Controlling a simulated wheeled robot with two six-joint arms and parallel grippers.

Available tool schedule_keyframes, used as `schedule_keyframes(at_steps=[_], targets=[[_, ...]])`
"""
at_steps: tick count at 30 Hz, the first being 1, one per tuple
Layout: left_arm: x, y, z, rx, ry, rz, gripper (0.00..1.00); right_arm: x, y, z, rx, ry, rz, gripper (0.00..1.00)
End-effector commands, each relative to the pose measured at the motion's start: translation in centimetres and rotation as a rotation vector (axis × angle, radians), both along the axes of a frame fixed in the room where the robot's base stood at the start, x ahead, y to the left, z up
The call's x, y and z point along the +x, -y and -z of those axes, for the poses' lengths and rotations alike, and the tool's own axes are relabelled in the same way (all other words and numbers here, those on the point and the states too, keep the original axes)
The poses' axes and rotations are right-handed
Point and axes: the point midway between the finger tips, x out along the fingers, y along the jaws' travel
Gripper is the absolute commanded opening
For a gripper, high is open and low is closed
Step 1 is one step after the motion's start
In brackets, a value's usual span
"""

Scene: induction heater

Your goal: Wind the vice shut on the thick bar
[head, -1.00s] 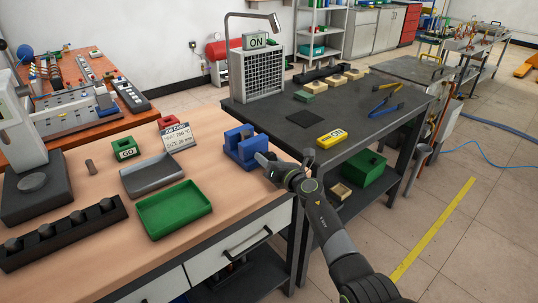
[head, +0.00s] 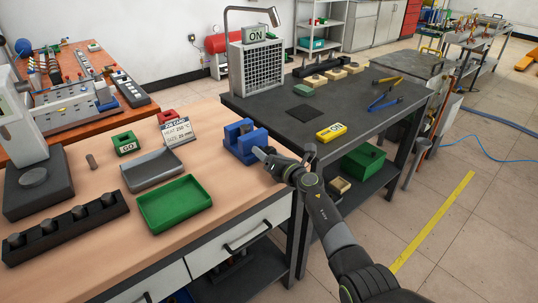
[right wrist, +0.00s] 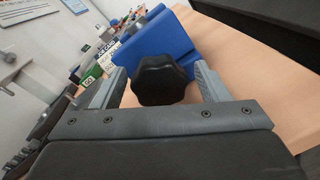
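The blue vice (head: 245,143) stands at the right edge of the wooden bench, and its blue body (right wrist: 158,45) shows in the right wrist view. Its black lobed knob (right wrist: 160,80) faces my right gripper. My right gripper (head: 264,154) is at the knob; its two grey fingers (right wrist: 161,88) stand on either side of it, with small gaps visible. A grey rod-like piece (right wrist: 139,24) shows beyond the vice; I cannot tell whether it is in the jaws. My left gripper is not in view.
A green tray (head: 174,226), a grey tray (head: 130,184), a green GO box (head: 126,143) and a job card (head: 178,133) are on the bench.

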Motion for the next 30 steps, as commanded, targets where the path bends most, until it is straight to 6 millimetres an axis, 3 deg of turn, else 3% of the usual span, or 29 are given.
schedule_keyframes(at_steps=[11, 20, 30], targets=[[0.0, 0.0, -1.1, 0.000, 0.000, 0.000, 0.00, -1.1, 0.7, -0.4, 0.000, 0.001, 0.001, 0.68], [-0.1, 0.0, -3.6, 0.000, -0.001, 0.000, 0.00, -5.2, 3.3, -0.7, 0.000, 0.000, 0.002, 0.68], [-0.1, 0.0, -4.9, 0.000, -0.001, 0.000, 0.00, -10.5, 6.6, -0.7, -0.001, 0.000, 0.002, 0.68]])
